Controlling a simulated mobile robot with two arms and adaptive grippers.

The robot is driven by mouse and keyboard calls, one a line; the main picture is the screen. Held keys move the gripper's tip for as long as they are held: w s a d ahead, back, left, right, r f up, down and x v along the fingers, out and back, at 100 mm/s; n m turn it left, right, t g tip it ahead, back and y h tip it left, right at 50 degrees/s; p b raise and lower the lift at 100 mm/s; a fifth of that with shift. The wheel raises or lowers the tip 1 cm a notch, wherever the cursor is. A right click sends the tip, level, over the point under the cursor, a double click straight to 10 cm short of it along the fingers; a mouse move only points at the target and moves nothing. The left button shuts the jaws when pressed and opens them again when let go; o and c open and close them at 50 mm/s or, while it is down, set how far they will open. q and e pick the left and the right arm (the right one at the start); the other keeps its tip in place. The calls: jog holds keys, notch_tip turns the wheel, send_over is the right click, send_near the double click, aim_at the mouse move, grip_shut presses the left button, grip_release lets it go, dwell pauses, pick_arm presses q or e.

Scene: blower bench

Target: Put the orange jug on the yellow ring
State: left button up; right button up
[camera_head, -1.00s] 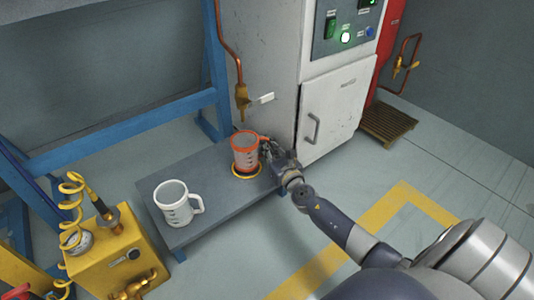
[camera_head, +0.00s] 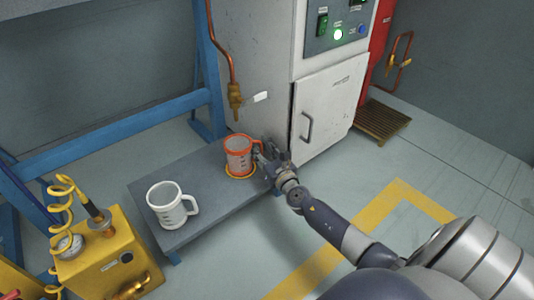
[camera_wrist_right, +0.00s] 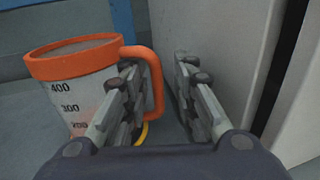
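The orange jug (camera_head: 238,156) has a pale body with measuring marks, an orange rim and an orange handle. It stands upright on the low grey bench, with the yellow ring (camera_head: 240,177) showing around its base. In the right wrist view the jug (camera_wrist_right: 75,85) is at the left, and a bit of the yellow ring (camera_wrist_right: 143,132) shows below the handle. My right gripper (camera_head: 265,160) is beside the jug on its handle side. In the wrist view its fingers (camera_wrist_right: 158,85) are apart, with part of the handle between them, not clamped. My left gripper is out of view.
A white jug (camera_head: 170,206) stands on the front left of the grey bench (camera_head: 205,190). A brass nozzle on a copper pipe (camera_head: 235,98) hangs behind the orange jug. A white cabinet (camera_head: 325,115) is close behind my right gripper. A yellow box (camera_head: 105,255) stands front left.

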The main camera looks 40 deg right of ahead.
jog(key=s+a+p, duration=0.1)
jog(key=s+p, duration=0.1)
jog(key=s, duration=1)
jog(key=shift+a+p, duration=0.3)
jog(key=shift+a, duration=0.05)
